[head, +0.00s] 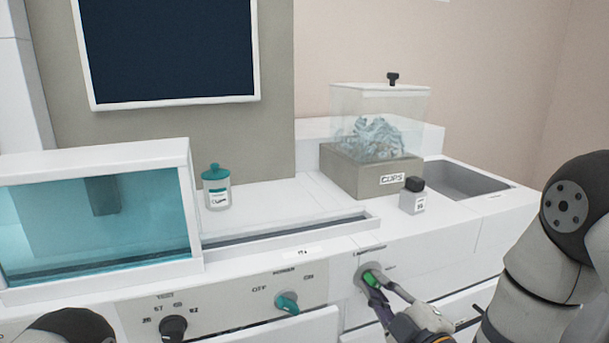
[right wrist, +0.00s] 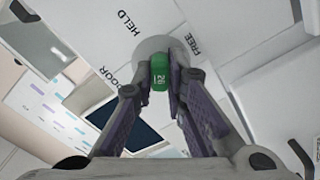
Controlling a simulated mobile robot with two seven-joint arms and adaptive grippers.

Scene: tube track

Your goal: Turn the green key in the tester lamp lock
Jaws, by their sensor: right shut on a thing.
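The green key (head: 371,280) sits in a round grey lock (head: 361,273) on the white front panel, below the counter edge. In the right wrist view, the green key (right wrist: 159,72) carries a small white marking and stands in front of the round lock (right wrist: 166,45). The words HELD, FREE and DOOR are printed around this lock. My right gripper (head: 379,288) is shut on the green key, with one finger on each side of it in the right wrist view (right wrist: 161,88). The fingers hide part of the lock. My left gripper is out of view.
A teal POWER knob (head: 287,302) and a black knob (head: 173,327) are on the panel to the left. A sink (head: 468,181) is at right.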

